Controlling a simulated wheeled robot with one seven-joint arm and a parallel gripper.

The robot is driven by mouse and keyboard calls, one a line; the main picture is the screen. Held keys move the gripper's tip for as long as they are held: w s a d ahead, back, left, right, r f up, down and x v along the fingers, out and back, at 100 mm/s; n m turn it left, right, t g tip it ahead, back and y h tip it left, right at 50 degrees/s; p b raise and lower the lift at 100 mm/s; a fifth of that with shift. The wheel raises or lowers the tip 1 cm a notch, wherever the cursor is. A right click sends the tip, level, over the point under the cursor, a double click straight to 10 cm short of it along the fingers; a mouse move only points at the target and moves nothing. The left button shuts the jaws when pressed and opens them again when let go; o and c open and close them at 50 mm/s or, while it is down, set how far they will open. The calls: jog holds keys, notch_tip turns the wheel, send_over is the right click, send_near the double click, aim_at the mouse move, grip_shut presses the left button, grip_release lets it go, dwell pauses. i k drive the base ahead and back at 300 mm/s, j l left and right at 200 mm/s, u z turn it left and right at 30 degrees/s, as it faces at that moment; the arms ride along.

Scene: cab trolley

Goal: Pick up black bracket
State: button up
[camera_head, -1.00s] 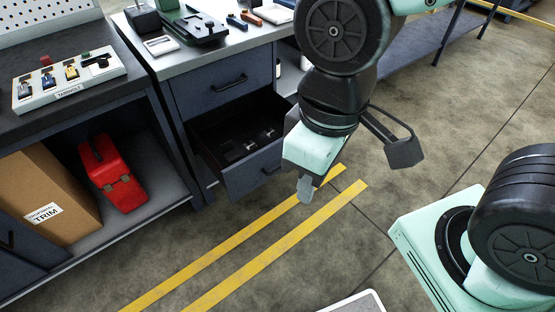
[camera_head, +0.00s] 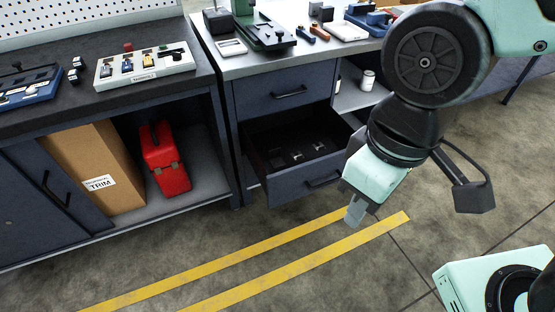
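I cannot single out a black bracket for certain. The open drawer (camera_head: 300,188) holds a few small dark and silvery parts (camera_head: 296,156), too small to name. Small dark blocks (camera_head: 75,69) stand left of that tray. My gripper (camera_head: 355,212) points down in front of the drawer, to its right and apart from it. Its grey fingers overlap in this view, so their opening is hidden. I see nothing held in it.
A blue tray (camera_head: 28,88) stands at the left bench edge. A cardboard box (camera_head: 92,165) and a red case (camera_head: 164,160) sit on the lower shelf. A green device (camera_head: 264,34) and tools stand on the right bench. Floor with yellow stripes (camera_head: 290,272) is clear in front.

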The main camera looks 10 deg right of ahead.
aim_at(276, 161)
jog(key=i+j+u, duration=0.2)
jog(key=u, duration=0.15)
jog(key=i+u, duration=0.3)
jog(key=i, duration=0.15)
jog(key=i+u, duration=0.35)
jog(key=i+l, duration=0.3)
jog(key=i+u, duration=0.05)
